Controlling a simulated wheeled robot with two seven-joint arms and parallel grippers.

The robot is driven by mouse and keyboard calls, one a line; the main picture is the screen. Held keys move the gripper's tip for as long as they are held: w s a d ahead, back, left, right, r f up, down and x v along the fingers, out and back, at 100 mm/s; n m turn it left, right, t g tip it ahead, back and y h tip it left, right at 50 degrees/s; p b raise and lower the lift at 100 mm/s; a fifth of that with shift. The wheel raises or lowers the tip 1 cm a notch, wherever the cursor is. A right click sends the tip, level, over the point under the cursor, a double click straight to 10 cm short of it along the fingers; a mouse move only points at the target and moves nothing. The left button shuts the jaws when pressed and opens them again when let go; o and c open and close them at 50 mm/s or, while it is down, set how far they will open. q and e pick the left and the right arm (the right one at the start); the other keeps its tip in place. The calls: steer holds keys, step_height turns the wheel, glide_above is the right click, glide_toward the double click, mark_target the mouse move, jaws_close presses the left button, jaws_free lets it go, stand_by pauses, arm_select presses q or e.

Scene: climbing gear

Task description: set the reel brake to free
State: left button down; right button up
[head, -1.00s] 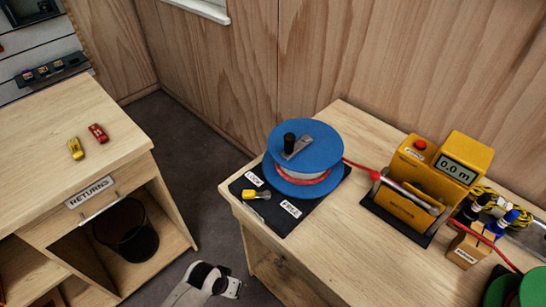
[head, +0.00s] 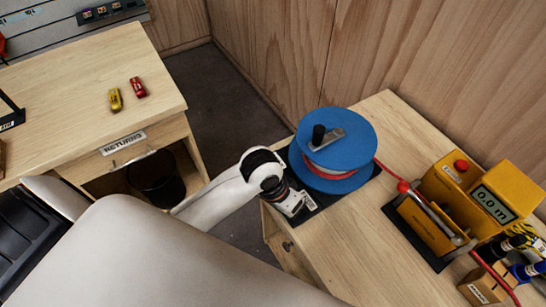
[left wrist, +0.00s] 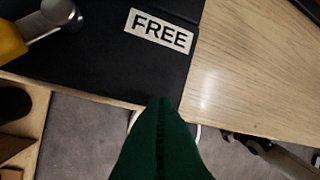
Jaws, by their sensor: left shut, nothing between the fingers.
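The blue reel (head: 352,134) with a black crank knob stands on a black base plate (head: 368,187) at the bench corner. In the left wrist view, the brake lever shows a yellow grip (left wrist: 10,42) and a metal shank at the upper left. The FREE label (left wrist: 160,31) lies on the black plate to its right. My left gripper (head: 296,209) is at the plate's near corner; its dark green fingers (left wrist: 163,105) are shut and empty, apart from the lever. In the head view my arm hides the lever and the LOCK label. My right gripper is not in view.
A red rope (head: 388,174) runs from the reel to a yellow meter device (head: 452,190) reading 0.0 m. Bare bench lies in front of the reel.

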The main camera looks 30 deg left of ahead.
arm_select(q)
steer(key=shift+w+r, duration=0.1)
steer(key=shift+w, duration=0.3)
steer(key=w+a+r, duration=0.1)
steer(key=w, duration=0.1)
steer(key=w+a+r+n+g+y, duration=0.1)
steer(key=w, duration=0.1)
steer(key=w+a+r+g, duration=0.1)
steer(key=w, duration=0.2)
steer(key=shift+a+n, duration=0.4)
steer(key=w+a+r+n+g+y, duration=0.1)
steer(key=w+a+r+n+g, duration=0.1)
steer(key=w+a+r, duration=0.3)
steer(key=shift+a+r+n, duration=0.7)
steer(key=shift+a+n, duration=0.2)
steer(key=shift+a, duration=0.15)
steer(key=shift+f, duration=0.1)
steer(key=p+x, duration=0.2)
steer(key=x, duration=0.8)
steer(key=shift+a, duration=0.15)
steer(key=shift+w, duration=0.15)
